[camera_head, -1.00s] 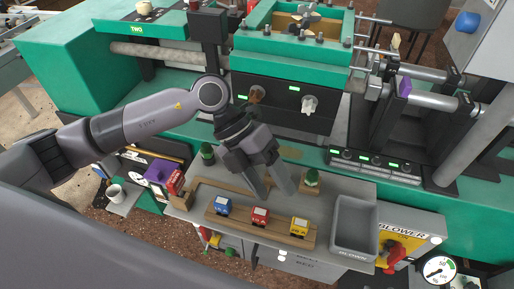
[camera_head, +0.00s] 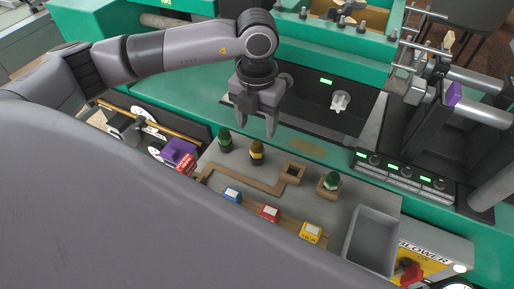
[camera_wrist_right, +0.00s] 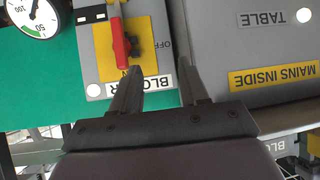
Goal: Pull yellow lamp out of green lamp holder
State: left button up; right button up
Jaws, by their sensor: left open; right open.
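In the head view, a small yellow lamp (camera_head: 257,147) stands upright at the back of the grey shelf, in what looks like a dark green holder (camera_head: 257,160). The join between lamp and holder is too small to make out clearly. My left gripper (camera_head: 256,127) is open and empty, its fingers pointing down just above and behind the lamp in the picture. I cannot tell whether they touch it. My right gripper (camera_wrist_right: 161,70) is open and empty in the right wrist view, in front of a grey machine panel. It does not show in the head view.
A green piece (camera_head: 225,140) stands left of the lamp. An empty wooden square holder (camera_head: 292,173) and a green piece in a wooden holder (camera_head: 331,182) are to its right.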

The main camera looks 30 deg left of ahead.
aim_at(257, 143)
pick_arm(q)
jog(key=shift+f+b, duration=0.4)
jog(key=shift+f, duration=0.85)
pick_arm(e)
jog(key=shift+w+a+f, duration=0.35)
jog(key=shift+a+f, duration=0.1)
jog(key=shift+f, duration=0.2)
pick_arm(q)
jog(key=shift+f, duration=0.1)
pick_arm(e)
jog(key=shift+f, duration=0.1)
pick_arm(q)
jog(key=shift+f+b, duration=1.85)
jog(key=shift+f, duration=0.05)
pick_arm(e)
notch_tip(257, 143, down, 4)
jog(key=shift+r, duration=0.25)
pick_arm(q)
grip_shut()
